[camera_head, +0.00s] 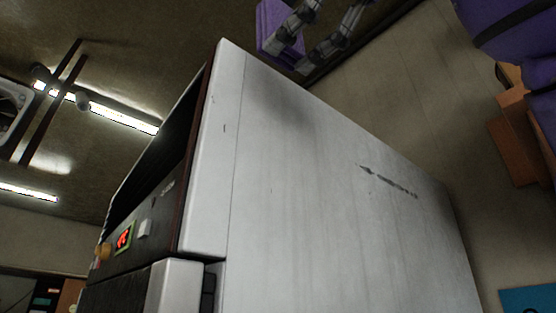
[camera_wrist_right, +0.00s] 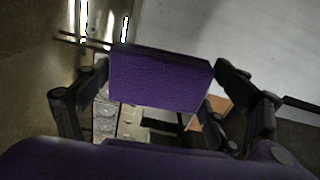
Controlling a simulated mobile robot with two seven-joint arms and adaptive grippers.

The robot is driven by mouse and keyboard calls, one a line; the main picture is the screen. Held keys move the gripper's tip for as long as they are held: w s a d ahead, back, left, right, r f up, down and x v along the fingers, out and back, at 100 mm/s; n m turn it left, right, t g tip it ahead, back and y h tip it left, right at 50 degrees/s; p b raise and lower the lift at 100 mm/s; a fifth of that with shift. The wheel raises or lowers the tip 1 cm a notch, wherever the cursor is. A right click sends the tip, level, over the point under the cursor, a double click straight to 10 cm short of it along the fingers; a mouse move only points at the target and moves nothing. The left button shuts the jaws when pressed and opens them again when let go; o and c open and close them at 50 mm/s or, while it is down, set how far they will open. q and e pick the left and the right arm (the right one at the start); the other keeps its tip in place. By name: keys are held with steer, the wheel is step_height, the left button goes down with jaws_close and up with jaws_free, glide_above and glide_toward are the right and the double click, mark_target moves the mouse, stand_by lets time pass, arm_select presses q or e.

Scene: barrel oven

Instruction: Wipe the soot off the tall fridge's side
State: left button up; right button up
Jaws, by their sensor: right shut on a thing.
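The tall fridge (camera_head: 320,220) fills the middle of the head view, tilted in the picture. Its white side panel has a dark streaky mark (camera_head: 388,183) on the right part. A soft grey smudge (camera_head: 282,110) lies near the top edge; I cannot tell whether it is soot or shadow. My right gripper (camera_head: 284,30) is at the top of the head view, shut on a purple sponge-like block (camera_head: 264,27). The block also shows between the fingers in the right wrist view (camera_wrist_right: 160,80). It appears apart from the panel. My left gripper is not in view.
The fridge's dark front with a lit red display (camera_head: 124,238) faces left. Ceiling lamps (camera_head: 125,117) show at left. Brown boxes (camera_head: 515,145) and a blue item (camera_head: 527,299) are at right. Open space lies along the panel's right side.

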mark_target(247, 69)
steer(key=shift+x, duration=2.6)
steer(key=shift+x, duration=1)
steer(key=shift+d, duration=0.15)
steer(key=shift+w+d, duration=0.45)
steer(key=shift+d, duration=0.25)
steer(key=shift+w+d, duration=0.5)
steer(key=shift+d, duration=0.2)
steer(key=shift+w+d, duration=1.6)
steer(key=shift+d, duration=0.25)
steer(key=shift+w+d, duration=0.7)
steer(key=shift+d, duration=0.3)
steer(key=shift+w+d, duration=0.7)
steer(key=shift+d, duration=0.3)
steer(key=shift+s+a, duration=1.35)
steer(key=shift+a, duration=0.5)
steer(key=shift+s+a, duration=1.35)
steer(key=shift+a, duration=0.45)
steer(key=shift+s+a, duration=1.3)
steer(key=shift+a, duration=0.55)
steer(key=shift+d, duration=0.1)
